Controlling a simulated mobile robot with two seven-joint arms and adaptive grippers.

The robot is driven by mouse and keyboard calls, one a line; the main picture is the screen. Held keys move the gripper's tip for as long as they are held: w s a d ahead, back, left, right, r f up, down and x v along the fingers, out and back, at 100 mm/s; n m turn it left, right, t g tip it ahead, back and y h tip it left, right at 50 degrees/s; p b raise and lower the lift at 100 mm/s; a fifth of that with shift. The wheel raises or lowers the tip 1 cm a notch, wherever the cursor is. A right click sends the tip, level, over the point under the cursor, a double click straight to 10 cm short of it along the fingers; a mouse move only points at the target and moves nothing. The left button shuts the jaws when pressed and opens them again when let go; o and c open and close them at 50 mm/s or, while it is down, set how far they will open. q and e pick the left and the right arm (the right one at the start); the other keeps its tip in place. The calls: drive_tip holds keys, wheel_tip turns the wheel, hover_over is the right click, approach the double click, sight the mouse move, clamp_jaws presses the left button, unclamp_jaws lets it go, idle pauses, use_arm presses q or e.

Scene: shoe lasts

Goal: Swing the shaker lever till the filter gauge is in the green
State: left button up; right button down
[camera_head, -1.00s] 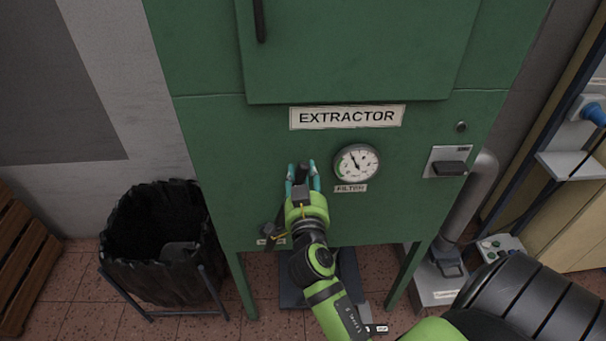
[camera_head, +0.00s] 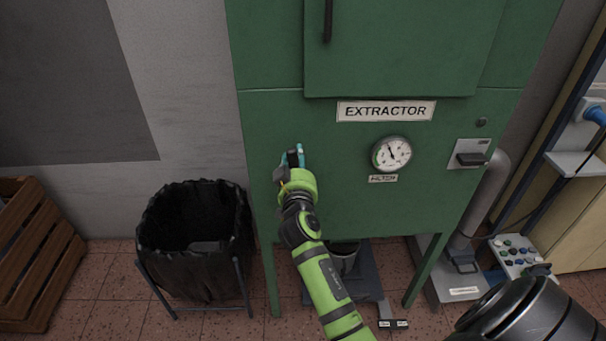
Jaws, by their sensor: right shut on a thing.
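The filter gauge (camera_head: 391,154) is a round white dial on the green extractor's front, above a small filter label (camera_head: 383,179). Its needle points up and slightly left; the dial is too small to read exactly against its green part. My right gripper (camera_head: 294,157) is left of the gauge, close to the cabinet's front. Its teal-tipped fingers are shut on the dark shaker lever, which is mostly hidden by the fingers and wrist. My left gripper is not in view.
A black-lined waste bin (camera_head: 194,243) stands left of the extractor (camera_head: 440,205), with a wooden crate (camera_head: 35,255) at far left. A switch (camera_head: 470,158) and a grey pipe (camera_head: 487,192) are at right. A metal container (camera_head: 343,257) is beneath the cabinet.

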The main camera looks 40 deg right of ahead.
drive_tip(key=a, duration=0.1)
drive_tip(key=w+a+b, duration=0.1)
drive_tip(key=n, duration=0.1)
drive_tip(key=shift+w+a+f, duration=0.3)
drive_tip(key=shift+w+a, duration=0.1)
drive_tip(key=shift+w+a+f+n+b, duration=0.1)
drive_tip(key=shift+w+a+n+b, duration=0.3)
drive_tip(key=shift+b, duration=0.3)
drive_tip(key=shift+a, duration=0.25)
drive_tip(key=shift+w+a, duration=0.1)
drive_tip(key=shift+a, duration=0.1)
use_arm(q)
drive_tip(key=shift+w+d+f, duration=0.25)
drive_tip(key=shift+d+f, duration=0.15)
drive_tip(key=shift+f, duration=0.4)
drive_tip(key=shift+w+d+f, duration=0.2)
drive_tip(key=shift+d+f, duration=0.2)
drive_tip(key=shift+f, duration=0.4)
use_arm(e)
drive_tip(key=shift+n, duration=0.3)
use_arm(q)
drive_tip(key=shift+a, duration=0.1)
use_arm(e)
drive_tip(key=c, duration=0.8)
unclamp_jaws()
drive_tip(key=shift+w+a+f, duration=0.1)
drive_tip(key=shift+w+f, duration=0.05)
drive_tip(key=shift+w, duration=0.05)
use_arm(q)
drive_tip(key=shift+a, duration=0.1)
